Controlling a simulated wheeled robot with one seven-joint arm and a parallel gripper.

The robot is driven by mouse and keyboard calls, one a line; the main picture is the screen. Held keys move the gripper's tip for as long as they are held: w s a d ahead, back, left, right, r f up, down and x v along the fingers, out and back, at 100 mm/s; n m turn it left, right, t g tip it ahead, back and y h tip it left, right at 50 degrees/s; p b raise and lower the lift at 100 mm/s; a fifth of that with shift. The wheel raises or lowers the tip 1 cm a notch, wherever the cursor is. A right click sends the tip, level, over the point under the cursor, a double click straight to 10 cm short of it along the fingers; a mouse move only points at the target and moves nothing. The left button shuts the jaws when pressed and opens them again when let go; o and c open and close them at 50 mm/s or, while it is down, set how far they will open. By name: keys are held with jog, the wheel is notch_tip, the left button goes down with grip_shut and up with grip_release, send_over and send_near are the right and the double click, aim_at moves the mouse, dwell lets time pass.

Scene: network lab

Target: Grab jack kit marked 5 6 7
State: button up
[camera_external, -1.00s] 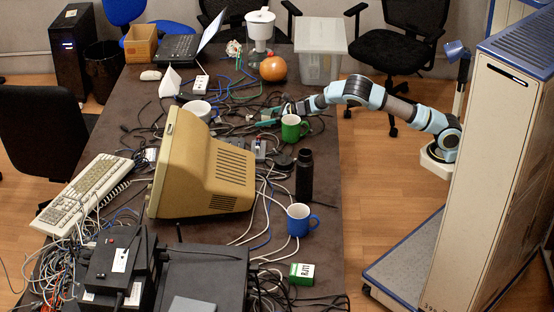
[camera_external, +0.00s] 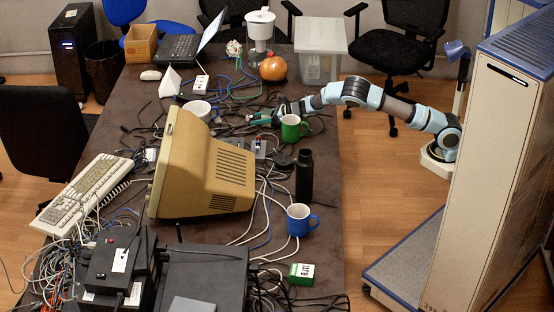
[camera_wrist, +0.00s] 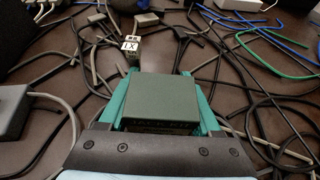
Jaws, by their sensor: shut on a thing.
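My gripper (camera_external: 264,118) is over the cable clutter, left of the green mug. In the wrist view, its two teal fingers (camera_wrist: 160,84) are shut on a dark green box (camera_wrist: 160,101). The box's top face is plain and shows no readable marking. In the external view the box cannot be told apart from the fingers. A green-and-white box (camera_external: 302,273) marked "RJ11" lies near the front right edge of the table. No box with a readable 5 6 7 is in view.
The green mug (camera_external: 291,128) stands close to my gripper. A small marked cube (camera_wrist: 130,45) lies ahead among cables. The beige monitor (camera_external: 200,170), black bottle (camera_external: 304,178) and blue mug (camera_external: 300,220) stand nearer the camera. An orange pumpkin (camera_external: 273,68) stands behind.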

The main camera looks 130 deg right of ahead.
jog(key=c, duration=0.5)
jog(key=shift+r, duration=0.1)
jog(key=shift+c, duration=0.2)
